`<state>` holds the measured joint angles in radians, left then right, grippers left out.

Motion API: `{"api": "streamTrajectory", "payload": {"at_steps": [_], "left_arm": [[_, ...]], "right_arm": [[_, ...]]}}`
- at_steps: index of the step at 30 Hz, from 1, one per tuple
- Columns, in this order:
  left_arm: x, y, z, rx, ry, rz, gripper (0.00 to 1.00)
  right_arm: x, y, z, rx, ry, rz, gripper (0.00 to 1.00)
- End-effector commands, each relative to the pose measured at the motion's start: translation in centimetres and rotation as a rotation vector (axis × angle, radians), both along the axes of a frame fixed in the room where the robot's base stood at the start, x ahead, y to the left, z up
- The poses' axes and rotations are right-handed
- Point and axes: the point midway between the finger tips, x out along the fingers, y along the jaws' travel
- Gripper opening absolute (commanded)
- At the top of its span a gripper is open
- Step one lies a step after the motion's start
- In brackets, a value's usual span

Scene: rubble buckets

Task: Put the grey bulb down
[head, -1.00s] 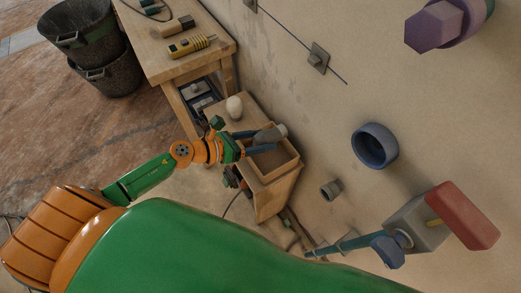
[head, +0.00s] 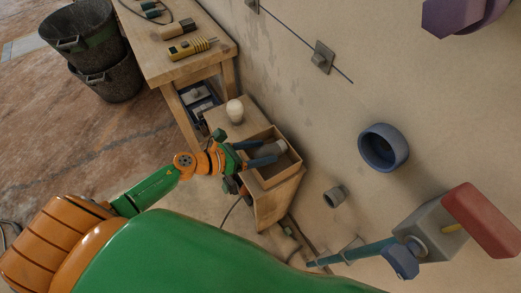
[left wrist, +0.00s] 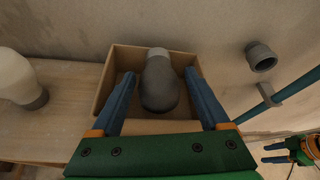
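The grey bulb (head: 270,149) lies in an open wooden box (head: 290,160) on the small wooden stand. In the left wrist view the bulb (left wrist: 160,88) has its dark rounded end towards me and its pale cap at the box's far wall. My left gripper (head: 262,154) is open, its blue fingers reaching into the box on either side of the bulb, with gaps showing between. My right gripper (left wrist: 274,153) shows small at the right edge of the left wrist view, its two fingers apart and empty.
A white bulb (head: 235,111) stands on the stand beside the box. A workbench (head: 150,45) with tools is behind, and black buckets (head: 105,80) stand at the far left. A wall with a blue ring (head: 383,147) and a grey pipe fitting (head: 334,196) rises to the right.

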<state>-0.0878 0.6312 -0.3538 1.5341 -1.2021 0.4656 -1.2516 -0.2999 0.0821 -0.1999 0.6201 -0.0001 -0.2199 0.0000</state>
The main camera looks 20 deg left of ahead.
Motion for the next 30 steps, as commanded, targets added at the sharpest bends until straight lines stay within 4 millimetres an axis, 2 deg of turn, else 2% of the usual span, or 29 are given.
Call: {"api": "streamTrajectory", "payload": {"at_steps": [10,14,16,21,27,30], "left_arm": [[0.0,0.0,0.2,0.0,0.0,0.0,0.96],[0.0,0.0,2.2,-0.001,-0.001,0.0,0.96],[-1.3,1.3,1.7,0.004,0.004,0.002,0.96],[-4.8,4.4,3.5,0.003,0.007,-0.001,0.96],[-7.3,7.0,5.1,-0.001,0.004,0.002,0.96],[-7.9,7.5,5.5,0.0,0.001,0.0,0.96]], "right_arm": [[0.0,0.0,0.2,0.0,0.0,-0.001,0.5],[0.0,0.1,2.2,0.002,-0.001,-0.001,0.5],[0.0,0.2,1.3,0.002,-0.001,-0.001,0.5],[0.0,0.2,0.9,0.003,0.0,-0.002,0.5],[0.0,0.2,0.9,0.004,0.0,-0.002,0.5],[0.0,0.2,0.9,0.004,0.0,-0.001,0.5]]}}
